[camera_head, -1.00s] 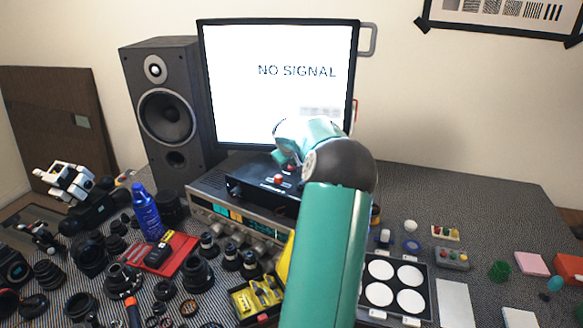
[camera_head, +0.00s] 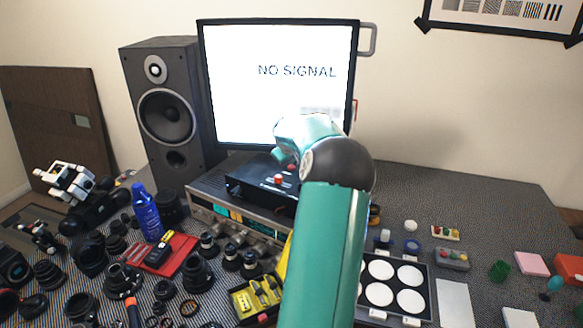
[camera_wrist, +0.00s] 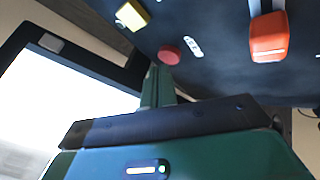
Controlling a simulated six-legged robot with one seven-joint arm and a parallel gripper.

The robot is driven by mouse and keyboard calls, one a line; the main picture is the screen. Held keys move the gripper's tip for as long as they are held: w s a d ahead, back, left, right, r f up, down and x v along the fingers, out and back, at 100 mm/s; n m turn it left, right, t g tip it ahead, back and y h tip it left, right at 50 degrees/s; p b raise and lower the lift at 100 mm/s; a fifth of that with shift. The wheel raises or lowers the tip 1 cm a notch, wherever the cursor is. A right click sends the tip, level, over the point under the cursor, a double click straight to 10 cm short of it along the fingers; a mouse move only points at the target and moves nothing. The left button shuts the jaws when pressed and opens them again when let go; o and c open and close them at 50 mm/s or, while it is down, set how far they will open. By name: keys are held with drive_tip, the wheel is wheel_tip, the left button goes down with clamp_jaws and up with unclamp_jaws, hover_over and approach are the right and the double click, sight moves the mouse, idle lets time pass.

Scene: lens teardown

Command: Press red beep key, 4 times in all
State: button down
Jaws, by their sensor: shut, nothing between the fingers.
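A round red key (camera_wrist: 169,54) shows on the dark panel in the wrist view, beside a small white label (camera_wrist: 193,47). My gripper (camera_wrist: 159,72) is shut and empty, with its fingertips close to the lower edge of the key. I cannot tell whether they touch it. In the head view, the black box (camera_head: 245,185) sits on a silver unit below the monitor, with red parts (camera_head: 278,179) on its top. My arm hides the box's right side and most of my gripper there.
A yellow part (camera_wrist: 132,15) and an orange-red part (camera_wrist: 268,40) stand on the same panel. The monitor (camera_head: 280,110) rises behind the box, with a speaker (camera_head: 170,110) to its left. Lenses crowd the left of the desk; a white-disc case (camera_head: 395,285) lies at right.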

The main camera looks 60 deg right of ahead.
sight(291, 167)
drive_tip(key=shift+r, duration=0.25)
drive_tip(key=shift+r, duration=2.5)
idle(0.8)
drive_tip(key=m, duration=0.3)
drive_tip(key=shift+w+r+t, duration=0.1)
drive_tip(key=shift+r+t, duration=0.05)
drive_tip(key=shift+t, duration=0.15)
wheel_tip(291, 167, up, 4)
drive_tip(key=m, duration=0.3)
drive_tip(key=m+t+y, duration=0.1)
drive_tip(key=m, duration=0.2)
drive_tip(key=m+t, duration=0.1)
drive_tip(key=m, duration=0.2)
drive_tip(key=shift+f+m+y, duration=0.25)
drive_tip(key=shift+m+y, duration=0.15)
